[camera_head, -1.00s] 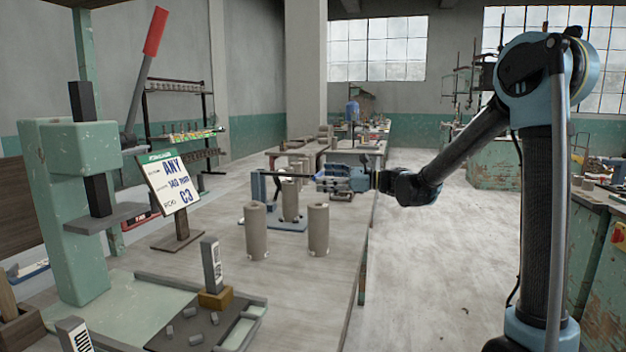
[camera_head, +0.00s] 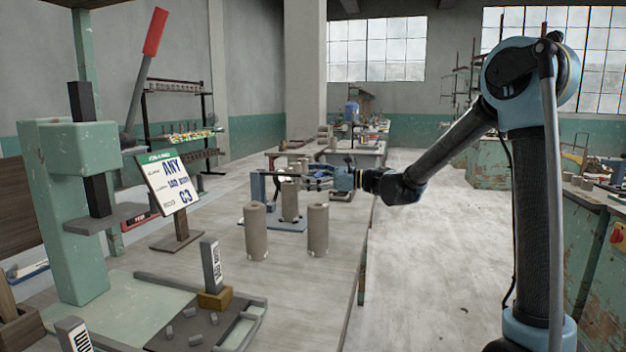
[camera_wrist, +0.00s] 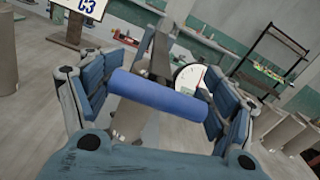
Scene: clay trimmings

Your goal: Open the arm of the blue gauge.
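The blue gauge stands on the table, with a flat blue base (camera_head: 285,224) and a blue post at its left. A grey-brown clay cylinder (camera_head: 290,203) stands on its base. In the wrist view, a round white dial (camera_wrist: 188,78) shows beyond a blue cylindrical handle (camera_wrist: 160,95). My gripper (camera_head: 320,181) is at the gauge's upper right side. In the wrist view its fingers (camera_wrist: 160,98) are spread wide, with the handle lying crosswise between them. The handle's ends come close to the pads; I cannot tell whether they touch. The gauge's arm is partly hidden by my gripper.
Two more clay cylinders stand in front of the gauge, one left (camera_head: 256,232) and one right (camera_head: 318,230). A sign (camera_head: 170,184) and a green press (camera_head: 75,160) stand at the left. A tray (camera_head: 245,325) with small pieces lies in front.

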